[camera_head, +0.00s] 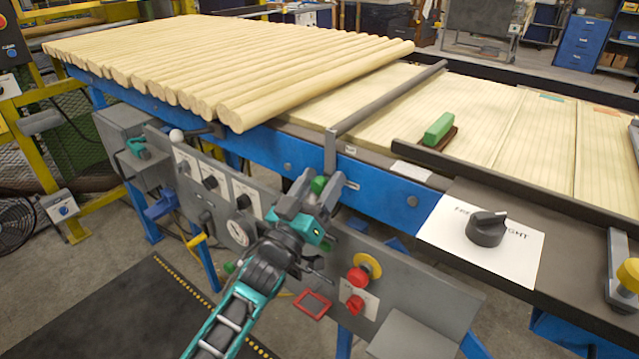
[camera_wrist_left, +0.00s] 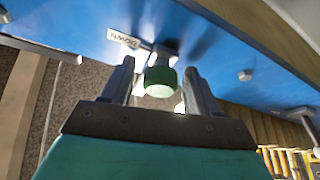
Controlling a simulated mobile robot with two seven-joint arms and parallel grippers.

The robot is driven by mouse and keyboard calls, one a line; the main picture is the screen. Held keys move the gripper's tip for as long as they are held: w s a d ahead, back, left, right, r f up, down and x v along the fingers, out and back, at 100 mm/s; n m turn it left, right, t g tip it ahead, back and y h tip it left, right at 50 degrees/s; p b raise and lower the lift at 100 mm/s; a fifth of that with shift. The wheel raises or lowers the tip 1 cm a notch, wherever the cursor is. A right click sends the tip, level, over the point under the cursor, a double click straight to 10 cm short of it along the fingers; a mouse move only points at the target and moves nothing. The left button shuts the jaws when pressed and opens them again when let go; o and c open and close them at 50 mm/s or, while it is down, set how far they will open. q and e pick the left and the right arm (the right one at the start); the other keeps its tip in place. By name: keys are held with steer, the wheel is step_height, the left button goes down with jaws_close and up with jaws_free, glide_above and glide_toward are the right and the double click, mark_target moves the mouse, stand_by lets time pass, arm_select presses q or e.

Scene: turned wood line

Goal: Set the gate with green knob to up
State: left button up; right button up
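The green knob (camera_head: 318,185) sits low on the blue front rail, at the foot of a grey upright (camera_head: 330,152). A long grey gate bar (camera_head: 390,98) runs from this upright back across the table. In the left wrist view the green knob (camera_wrist_left: 160,82) is beside a white label reading DOWN (camera_wrist_left: 124,38). My left gripper (camera_head: 307,195) is at the knob. In its wrist view the fingers (camera_wrist_left: 158,88) are open on either side of the knob, with small gaps showing. My right gripper is not in view.
Pale round rods (camera_head: 220,65) lie left of the bar. A green-handled block (camera_head: 438,130) stands on the boards to the right. A black selector (camera_head: 487,228), a red button (camera_head: 357,277) and a yellow knob (camera_head: 628,274) are nearby. A control panel (camera_head: 400,285) hangs below the rail.

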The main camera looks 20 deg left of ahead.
arm_select(q)
jaws_close()
stand_by(0.3)
steer(key=shift+r, duration=0.15)
